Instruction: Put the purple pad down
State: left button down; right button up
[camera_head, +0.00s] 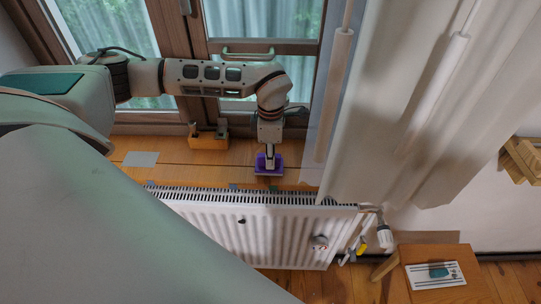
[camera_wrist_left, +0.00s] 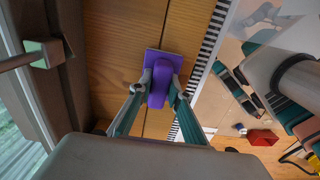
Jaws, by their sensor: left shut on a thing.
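The purple pad (camera_head: 277,170) is at the wooden windowsill (camera_head: 210,172), near the sill's front edge above the radiator. It has a flat base and a raised grip. My left gripper (camera_head: 269,158) points down from above and is shut on the pad's raised grip. In the left wrist view the pad (camera_wrist_left: 158,85) sits between the two fingertips of my left gripper (camera_wrist_left: 159,88), with its flat base against or just above the wood. I cannot tell whether it touches the sill. My right gripper does not show.
A white radiator (camera_head: 260,228) stands below the sill's front edge. A grey sheet (camera_head: 141,159) and a wooden box (camera_head: 208,139) are on the sill to the left. A white curtain (camera_head: 385,110) hangs at the right. A small table (camera_head: 408,277) holds a white board (camera_head: 435,275).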

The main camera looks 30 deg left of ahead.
pick_arm(q)
jog(key=shift+f, duration=0.2)
jog(key=c, duration=1.9)
grip_release()
jog(key=shift+f+b, duration=0.1)
jog(key=shift+b, duration=0.3)
notch_tip(320, 180, up, 7)
jog(key=shift+a+f, duration=0.1)
jog(key=shift+f, duration=0.1)
jog(key=shift+r, duration=0.7)
